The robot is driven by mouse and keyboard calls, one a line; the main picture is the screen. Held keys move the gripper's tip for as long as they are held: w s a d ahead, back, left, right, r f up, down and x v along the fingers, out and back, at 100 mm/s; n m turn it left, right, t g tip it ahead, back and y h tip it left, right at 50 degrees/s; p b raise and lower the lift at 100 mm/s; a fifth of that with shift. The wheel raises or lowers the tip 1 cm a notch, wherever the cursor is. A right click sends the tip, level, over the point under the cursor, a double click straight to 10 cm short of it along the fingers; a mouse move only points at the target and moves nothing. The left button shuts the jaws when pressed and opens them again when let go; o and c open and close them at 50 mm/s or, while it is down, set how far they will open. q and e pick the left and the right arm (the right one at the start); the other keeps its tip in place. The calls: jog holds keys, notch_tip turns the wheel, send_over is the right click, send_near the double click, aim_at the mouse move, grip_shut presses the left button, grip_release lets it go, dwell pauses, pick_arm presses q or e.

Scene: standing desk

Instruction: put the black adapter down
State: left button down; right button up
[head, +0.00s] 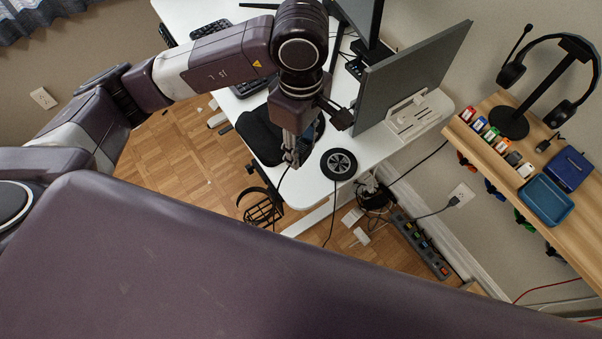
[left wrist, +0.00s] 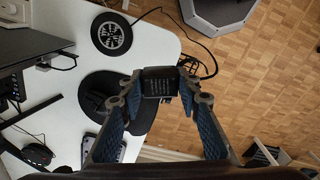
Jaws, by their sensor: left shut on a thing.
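The black adapter (left wrist: 160,82), a small block with a printed label, is held between the fingertips of my left gripper (left wrist: 165,84). In the head view my left gripper (head: 297,152) points down near the end of the white desk (head: 316,190); the adapter is hard to make out there. In the left wrist view it appears in front of a dark rounded pad and the desk's edge, with floor beyond. I cannot tell its exact height. My right gripper is not in view.
A round black device (head: 338,164) with a cable lies on the desk corner. A monitor (head: 412,75) stands close to the right of my left gripper. A wire basket (head: 262,208) hangs by the desk edge. A power strip (head: 420,245) lies below. A wooden shelf (head: 560,215) holds small items.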

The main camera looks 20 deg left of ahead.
pick_arm(q)
notch_tip(320, 180, down, 13)
jog(key=shift+r+p, duration=0.1)
jog(key=shift+p, duration=0.65)
jog(key=shift+f+b, duration=0.5)
jog(key=shift+b, duration=0.1)
jog(key=c, duration=1.4)
grip_release()
jog(key=shift+c, duration=0.2)
jog(key=shift+r, duration=0.1)
